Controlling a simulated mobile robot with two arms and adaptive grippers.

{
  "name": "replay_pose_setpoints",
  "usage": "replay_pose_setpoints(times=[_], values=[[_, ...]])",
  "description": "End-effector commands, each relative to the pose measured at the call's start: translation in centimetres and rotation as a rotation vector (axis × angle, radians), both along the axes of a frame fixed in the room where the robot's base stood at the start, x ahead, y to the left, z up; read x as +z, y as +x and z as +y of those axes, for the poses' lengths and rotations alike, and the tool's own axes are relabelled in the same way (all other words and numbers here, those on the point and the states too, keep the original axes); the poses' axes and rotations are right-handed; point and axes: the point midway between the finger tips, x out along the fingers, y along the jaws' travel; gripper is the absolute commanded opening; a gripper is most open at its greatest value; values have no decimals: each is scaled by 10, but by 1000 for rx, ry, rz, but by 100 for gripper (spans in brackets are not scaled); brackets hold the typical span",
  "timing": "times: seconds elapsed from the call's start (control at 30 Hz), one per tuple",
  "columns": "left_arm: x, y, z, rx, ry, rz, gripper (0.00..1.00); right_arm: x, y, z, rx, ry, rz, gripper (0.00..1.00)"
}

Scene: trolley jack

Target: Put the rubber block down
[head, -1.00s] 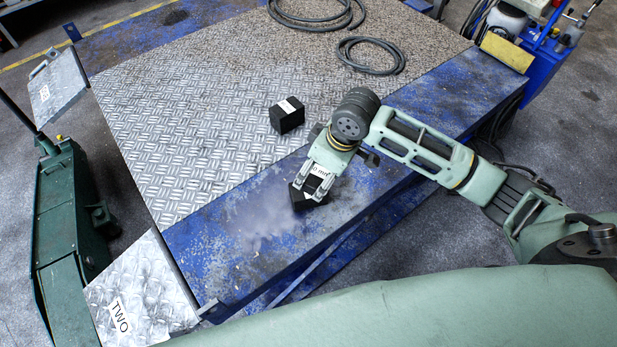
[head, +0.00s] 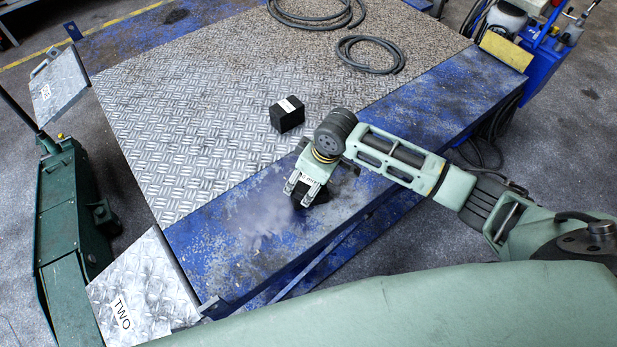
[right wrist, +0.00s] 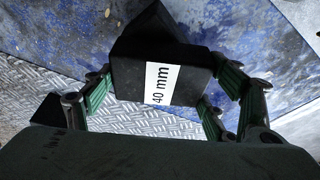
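The rubber block (right wrist: 160,75) is black with a white "40 mm" label, and fills the middle of the right wrist view. In the head view the block (head: 305,198) is mostly hidden under my right gripper (head: 302,190), over the blue beam. The right gripper's green-padded fingers (right wrist: 165,95) stand on both sides of the block and appear shut on it. I cannot tell whether its underside touches the beam. A second black block (head: 287,114) with a white label sits on the tread plate behind. My left gripper is not in view.
The blue beam (head: 235,235) is bare to the left of the gripper. The tread plate (head: 180,130) lies behind it, with coiled hoses (head: 370,55) at the back. A green jack (head: 65,220) and a metal plate marked "TWO" (head: 150,275) are at the left.

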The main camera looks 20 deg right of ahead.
Motion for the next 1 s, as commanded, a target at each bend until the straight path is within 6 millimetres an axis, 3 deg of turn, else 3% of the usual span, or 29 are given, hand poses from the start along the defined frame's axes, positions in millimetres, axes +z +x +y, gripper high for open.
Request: replay_pose_setpoints(times=[0.2,0.63,0.77,1.0], values=[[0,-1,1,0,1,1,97,0,0,0,0,0,1,97],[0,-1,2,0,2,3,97,5,0,-1,0,-1,0,97],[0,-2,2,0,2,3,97,23,-3,-4,1,0,-2,97],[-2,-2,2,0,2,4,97,73,-13,-14,-1,0,-3,97]])
